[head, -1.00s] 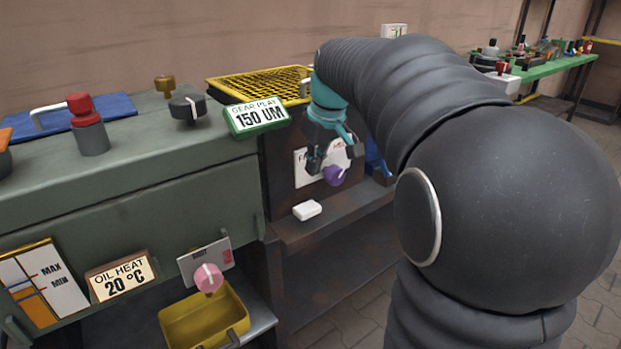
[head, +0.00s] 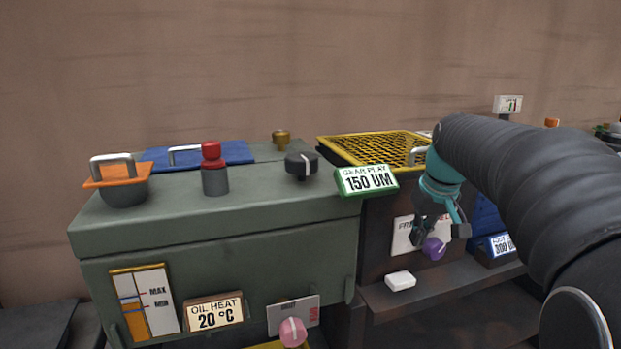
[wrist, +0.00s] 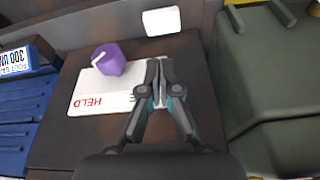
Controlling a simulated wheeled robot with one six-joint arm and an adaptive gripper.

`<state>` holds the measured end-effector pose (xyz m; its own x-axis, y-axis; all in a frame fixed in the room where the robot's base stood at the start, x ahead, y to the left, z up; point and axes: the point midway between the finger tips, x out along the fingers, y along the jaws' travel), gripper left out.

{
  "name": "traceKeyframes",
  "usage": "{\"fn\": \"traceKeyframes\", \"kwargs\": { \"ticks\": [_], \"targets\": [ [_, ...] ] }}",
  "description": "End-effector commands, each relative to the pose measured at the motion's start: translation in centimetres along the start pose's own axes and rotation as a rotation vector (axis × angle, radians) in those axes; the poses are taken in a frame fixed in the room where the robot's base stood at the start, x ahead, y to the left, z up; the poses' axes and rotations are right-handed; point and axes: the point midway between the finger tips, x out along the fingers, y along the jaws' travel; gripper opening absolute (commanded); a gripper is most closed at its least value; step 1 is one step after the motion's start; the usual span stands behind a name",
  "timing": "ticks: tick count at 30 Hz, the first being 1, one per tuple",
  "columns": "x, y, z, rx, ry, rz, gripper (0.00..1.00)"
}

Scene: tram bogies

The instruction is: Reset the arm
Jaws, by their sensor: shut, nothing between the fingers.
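My gripper (head: 439,229) is at the end of my dark, ribbed arm, in front of the dark cabinet face right of the green machine. Its teal wrist points downward. In the wrist view its two dark fingers (wrist: 159,63) are close together with nothing between them. They lie in front of a white plate (wrist: 92,92) marked "HELD" in red, which they partly cover. A purple knob (head: 433,249) sits on that plate; it also shows in the wrist view (wrist: 109,58), left of the fingers. I cannot tell whether the fingers touch the plate.
A white block (head: 400,281) lies on the ledge below. The green machine (head: 220,270) carries a black knob (head: 301,165), a red-topped cylinder (head: 214,170) and an orange-lidded bowl (head: 122,187). A yellow grate (head: 370,147) lies behind the "150 UM" sign (head: 367,181). A blue unit stands at right.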

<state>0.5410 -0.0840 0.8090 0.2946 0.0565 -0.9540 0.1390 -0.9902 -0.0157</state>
Motion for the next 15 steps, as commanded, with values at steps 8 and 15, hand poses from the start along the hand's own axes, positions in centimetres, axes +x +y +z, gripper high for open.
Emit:
{"fn": "traceKeyframes", "kwargs": {
  "ticks": [8, 15],
  "targets": [
    [3.0, -1.8, 6.3, 0.164, -0.021, 0.038, 0.00],
    [3.5, -5.3, 13.6, 0.230, 0.015, 0.069, 0.00]
  ]
}}
